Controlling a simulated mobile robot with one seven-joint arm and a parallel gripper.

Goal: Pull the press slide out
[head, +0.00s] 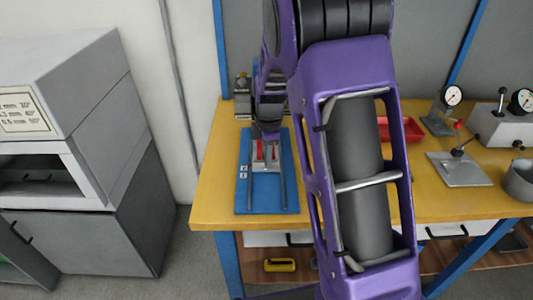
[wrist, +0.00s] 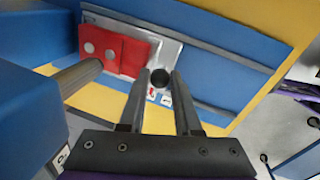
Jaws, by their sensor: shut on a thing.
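The press slide is a silver plate (head: 266,166) between two grey rails on a blue base (head: 245,200), at the left of the yellow table. In the wrist view, the silver plate (wrist: 168,52) carries a red block (wrist: 112,50) with grey round spots. A dark round knob (wrist: 160,78) stands at the plate's edge. My gripper (wrist: 161,77) is shut on this knob, with one finger on each side of it. In the head view, my gripper (head: 266,134) is over the slide, and my arm hides its fingers and the knob.
A grey post (wrist: 82,76) and a large blue body (wrist: 25,120) stand close to my gripper on the left of the wrist view. A red tray (head: 400,130), a lever plate (head: 460,168) and dial gauges (head: 452,97) are at the right. The front of the base is clear.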

